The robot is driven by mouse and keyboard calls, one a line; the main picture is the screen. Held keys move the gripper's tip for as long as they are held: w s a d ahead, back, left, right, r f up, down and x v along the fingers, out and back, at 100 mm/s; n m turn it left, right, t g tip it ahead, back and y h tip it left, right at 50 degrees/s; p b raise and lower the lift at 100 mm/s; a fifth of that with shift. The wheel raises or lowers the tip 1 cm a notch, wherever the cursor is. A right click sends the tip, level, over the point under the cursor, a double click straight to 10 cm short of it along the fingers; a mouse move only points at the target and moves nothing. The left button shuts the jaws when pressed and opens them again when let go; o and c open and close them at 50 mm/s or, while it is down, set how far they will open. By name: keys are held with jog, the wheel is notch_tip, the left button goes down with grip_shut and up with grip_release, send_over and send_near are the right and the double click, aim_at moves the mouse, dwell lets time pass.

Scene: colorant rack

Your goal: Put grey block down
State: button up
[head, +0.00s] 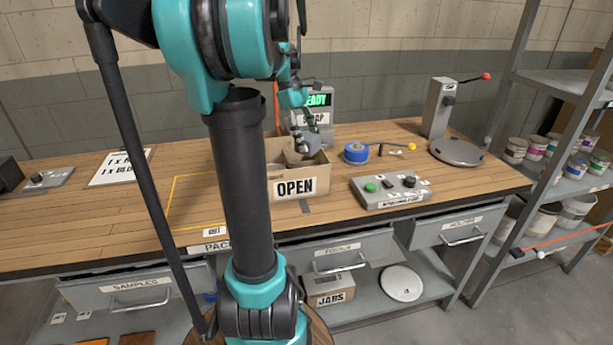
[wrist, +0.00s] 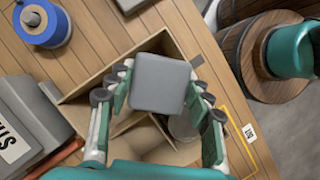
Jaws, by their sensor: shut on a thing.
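The grey block (wrist: 160,82) is square-faced and sits between the two fingers of my gripper (wrist: 160,95) in the wrist view. My gripper is shut on it. In the head view the block (head: 314,143) shows at my gripper (head: 304,140), just above the cardboard box marked OPEN (head: 296,187). In the wrist view the open box (wrist: 85,98) lies below the block, with dividers inside. The block and fingers hide part of the box's inside. I cannot tell whether the block touches the box.
A blue tape roll (head: 356,152) and a button panel (head: 391,190) are right of the box. A round-plate press (head: 457,151) is farther right. The yellow-outlined area (head: 190,202) left of the box looks clear where visible.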

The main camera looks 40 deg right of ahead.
notch_tip(320, 180, down, 13)
jog(key=shift+r, duration=0.1)
dwell(0.3)
jog(key=o, duration=0.4)
jog(key=shift+c, duration=0.2)
jog(key=shift+o, duration=0.8)
jog(key=v, duration=1.2)
